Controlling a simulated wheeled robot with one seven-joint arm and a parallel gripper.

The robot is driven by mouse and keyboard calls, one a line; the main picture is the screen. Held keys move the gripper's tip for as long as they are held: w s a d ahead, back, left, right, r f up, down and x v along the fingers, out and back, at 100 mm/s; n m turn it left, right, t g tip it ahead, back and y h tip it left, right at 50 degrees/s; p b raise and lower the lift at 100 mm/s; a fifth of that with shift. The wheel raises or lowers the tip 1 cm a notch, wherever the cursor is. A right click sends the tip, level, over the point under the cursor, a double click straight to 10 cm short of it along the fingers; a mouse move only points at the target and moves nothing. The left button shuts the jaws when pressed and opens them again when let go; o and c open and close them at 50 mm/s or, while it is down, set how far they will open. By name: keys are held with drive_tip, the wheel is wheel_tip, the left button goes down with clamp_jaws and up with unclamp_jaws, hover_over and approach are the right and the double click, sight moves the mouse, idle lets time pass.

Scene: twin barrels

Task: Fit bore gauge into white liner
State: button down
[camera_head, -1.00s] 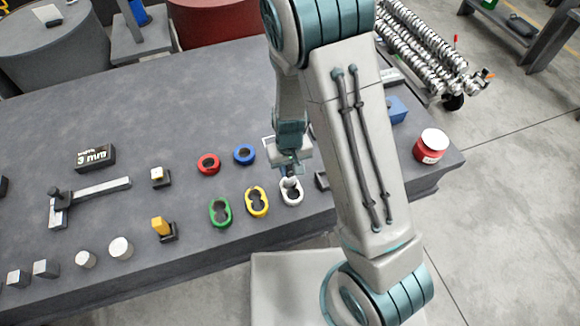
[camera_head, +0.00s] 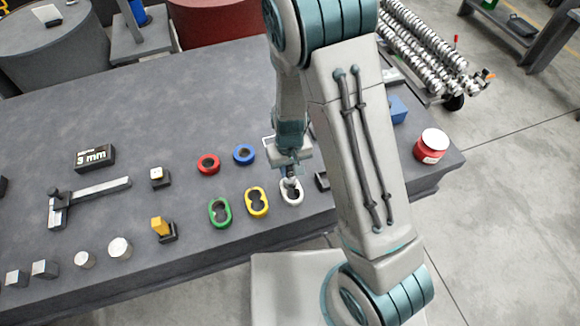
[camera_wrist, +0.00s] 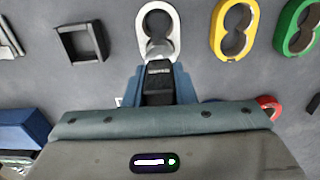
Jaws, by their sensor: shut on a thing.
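The white liner (camera_head: 291,199) lies on the table at the right end of the front row of oval twin-bore liners. In the wrist view the white liner (camera_wrist: 175,38) shows a dark open far bore. My gripper (camera_head: 289,178) is just above the liner's far side in the head view. It is shut on the bore gauge (camera_wrist: 158,49), of which only a small metallic part shows at the near bore in the wrist view. The gripper (camera_wrist: 159,70) hides the rest. I cannot tell how deep the gauge sits.
A yellow liner (camera_head: 257,202) and a green liner (camera_head: 220,212) stand left of the white one. A red ring (camera_head: 208,164) and a blue ring (camera_head: 244,154) lie behind. A dark square holder (camera_wrist: 81,42) is close beside the white liner. A red jar (camera_head: 431,146) stands near the right edge.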

sight(290, 175)
drive_tip(key=shift+f+b, duration=1.6)
drive_tip(key=shift+f, duration=0.3)
drive_tip(key=c, duration=1.1)
unclamp_jaws()
drive_tip(key=shift+r, duration=0.15)
wheel_tip(290, 175, up, 13)
drive_tip(key=shift+f, duration=0.1)
drive_tip(key=shift+r, duration=0.4)
